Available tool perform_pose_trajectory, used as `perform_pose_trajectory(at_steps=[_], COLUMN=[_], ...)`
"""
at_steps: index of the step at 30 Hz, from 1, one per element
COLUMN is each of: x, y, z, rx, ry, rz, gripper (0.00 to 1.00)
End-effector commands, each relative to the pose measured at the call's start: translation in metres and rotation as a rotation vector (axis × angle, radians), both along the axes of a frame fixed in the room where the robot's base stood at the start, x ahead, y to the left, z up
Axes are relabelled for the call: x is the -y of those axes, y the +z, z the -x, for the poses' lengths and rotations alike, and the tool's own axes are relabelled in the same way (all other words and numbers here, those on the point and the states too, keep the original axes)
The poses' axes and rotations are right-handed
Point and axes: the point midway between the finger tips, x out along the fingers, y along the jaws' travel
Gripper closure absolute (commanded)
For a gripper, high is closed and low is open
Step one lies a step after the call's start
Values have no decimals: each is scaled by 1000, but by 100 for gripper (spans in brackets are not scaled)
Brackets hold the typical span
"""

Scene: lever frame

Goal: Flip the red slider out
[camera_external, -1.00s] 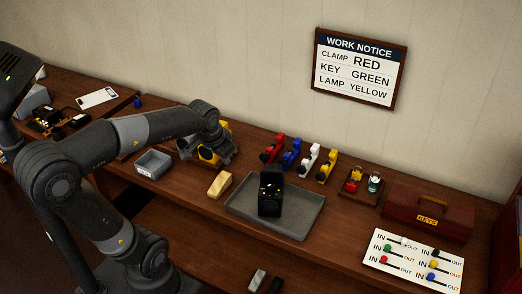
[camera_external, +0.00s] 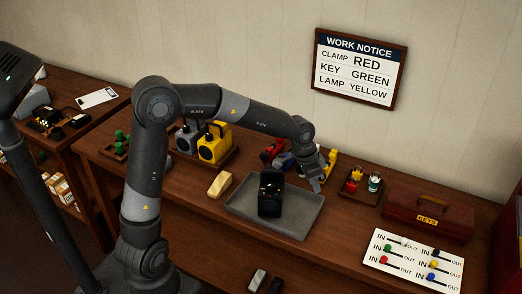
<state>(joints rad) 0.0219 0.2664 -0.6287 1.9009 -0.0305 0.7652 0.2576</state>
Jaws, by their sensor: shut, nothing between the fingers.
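The red slider (camera_external: 384,259) is a round red knob on the white panel (camera_external: 397,273) at the lower right. It sits at the left end of its track, beside the word IN; the word OUT is at the right end. My gripper (camera_external: 316,188) is shut and empty. It points down near the right back part of the grey tray, well to the left of the panel and apart from it. The fingertips are small and dark in this view.
Green, yellow, blue and pale sliders share the panel. A red KEYS box (camera_external: 428,213) stands behind it. A wooden holder (camera_external: 358,187) with small items lies between my gripper and the box. The grey tray (camera_external: 240,206) holds a black device (camera_external: 270,197). Colored clamps stand behind.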

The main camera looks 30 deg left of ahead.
Motion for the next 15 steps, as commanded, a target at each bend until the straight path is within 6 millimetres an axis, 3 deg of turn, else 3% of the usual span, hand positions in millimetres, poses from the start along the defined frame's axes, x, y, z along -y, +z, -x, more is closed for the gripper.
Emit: perform_pose_trajectory(at_steps=[6, 15], x=[60, 129], y=[-23, -40], z=[-5, -7], rx=[-64, -141], ry=[-104, -205], rz=[99, 251], gripper=[100, 100])
